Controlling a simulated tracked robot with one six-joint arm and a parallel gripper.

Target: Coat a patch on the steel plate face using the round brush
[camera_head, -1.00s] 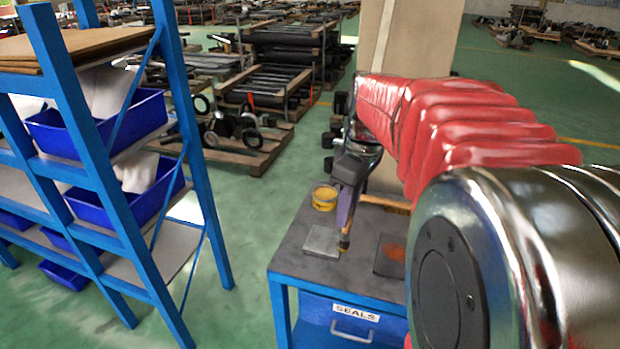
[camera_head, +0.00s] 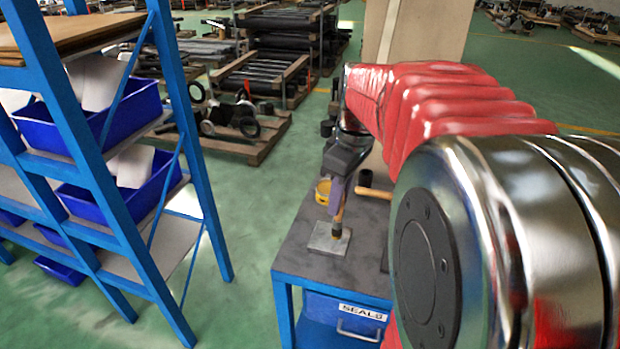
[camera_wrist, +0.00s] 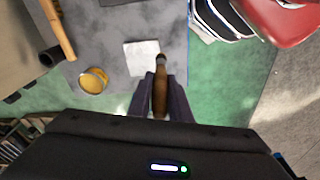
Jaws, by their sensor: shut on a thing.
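My gripper (camera_head: 341,200) is shut on the round brush (camera_wrist: 160,98), holding it by its brown wooden handle. In the head view the brush (camera_head: 336,230) points down, its bristle end over the grey square steel plate (camera_head: 322,243). The bristles look at or very close to the plate's face; I cannot tell whether they touch. In the wrist view the plate (camera_wrist: 137,60) lies just beyond my fingertips, with the brush tip at its right part. No coated patch is clear on it. A yellow tin (camera_head: 322,192) stands behind the plate; it also shows in the wrist view (camera_wrist: 94,80).
The plate lies on a dark bench top (camera_head: 310,258) with a blue frame and a drawer (camera_head: 345,320) labelled SEALS. A wooden handle (camera_head: 375,193) and a dark cylinder (camera_head: 365,177) are near the tin. A blue rack with bins (camera_head: 130,180) stands left. My arm hides the bench's right side.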

